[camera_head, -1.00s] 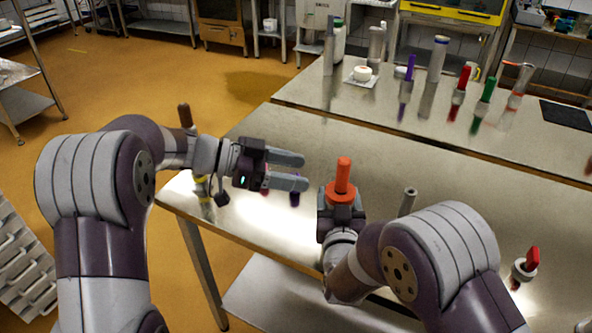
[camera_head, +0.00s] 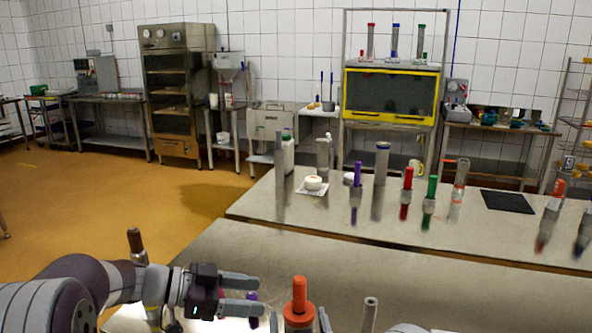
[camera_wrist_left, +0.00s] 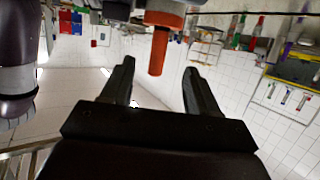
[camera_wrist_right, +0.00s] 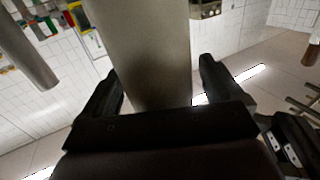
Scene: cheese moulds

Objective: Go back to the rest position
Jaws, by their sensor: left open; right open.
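My left gripper (camera_head: 258,295) is open and empty at the bottom of the head view, pointing right. An orange-handled piece with a round collar (camera_head: 299,300) stands upright just right of it. The orange handle also shows in the left wrist view (camera_wrist_left: 158,52), beyond and between the open fingers (camera_wrist_left: 158,75). My right gripper (camera_head: 298,322) is low in the head view, mostly hidden by the orange piece and the frame edge. In the right wrist view its fingers (camera_wrist_right: 157,75) are open with a wide grey-beige column (camera_wrist_right: 148,40) between them; contact cannot be told.
A grey tube (camera_head: 370,314) stands right of the orange piece. The near steel table (camera_head: 440,275) is bare in its middle. The far table (camera_head: 255,205) holds a white cheese (camera_head: 314,183), purple, red and green-handled pieces, several cylinders and a dark mat (camera_head: 507,201).

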